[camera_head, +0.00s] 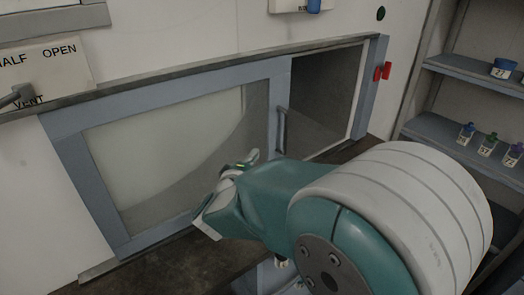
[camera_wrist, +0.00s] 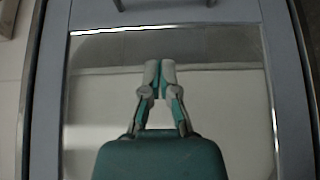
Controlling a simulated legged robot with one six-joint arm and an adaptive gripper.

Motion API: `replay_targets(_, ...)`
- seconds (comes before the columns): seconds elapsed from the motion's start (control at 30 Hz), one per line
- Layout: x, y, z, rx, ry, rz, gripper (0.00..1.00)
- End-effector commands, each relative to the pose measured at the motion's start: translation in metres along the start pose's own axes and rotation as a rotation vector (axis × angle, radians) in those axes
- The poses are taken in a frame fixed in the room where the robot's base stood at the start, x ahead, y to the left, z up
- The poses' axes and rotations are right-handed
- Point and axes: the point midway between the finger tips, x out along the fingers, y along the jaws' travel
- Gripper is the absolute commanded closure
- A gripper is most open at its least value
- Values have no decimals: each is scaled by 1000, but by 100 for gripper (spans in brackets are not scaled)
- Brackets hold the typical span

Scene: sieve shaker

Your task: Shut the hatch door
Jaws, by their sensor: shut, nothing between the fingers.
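The hatch door (camera_head: 180,88) is a sliding panel with a blue-grey frame and a pale window. It covers the left part of the hatch, and a dark opening (camera_head: 330,90) shows to its right. A dark upright handle (camera_head: 281,130) is on the door's right frame bar. My gripper (camera_head: 240,167) is in front of the window, left of the handle and apart from it. In the wrist view, my gripper (camera_wrist: 160,76) has its fingers together and empty, over the door's window (camera_wrist: 235,95). A dark bracket shape, possibly the handle, is cut off at the top edge.
A grey rail (camera_head: 200,72) runs above the door. A red part (camera_head: 382,72) sits right of the opening. Shelves with small bottles (camera_head: 466,133) stand at the right. A lever (camera_head: 14,97) by a vent label is at the left.

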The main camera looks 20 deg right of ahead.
Motion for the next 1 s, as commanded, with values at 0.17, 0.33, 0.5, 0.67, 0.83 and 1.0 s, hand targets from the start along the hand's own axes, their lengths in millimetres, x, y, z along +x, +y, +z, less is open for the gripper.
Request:
replay_targets(0.17, 36, 0, 2, 1, -4, 0, 100)
replay_targets(0.33, 68, 0, 1, 2, -3, -1, 100)
replay_targets(0.5, 90, 0, 15, 1, -3, 0, 100)
replay_targets(0.67, 101, 0, 26, 1, 0, 0, 100)
replay_targets(0.83, 104, 0, 28, 2, 2, 0, 100)
replay_targets(1.0, 104, 0, 28, 2, 2, 0, 100)
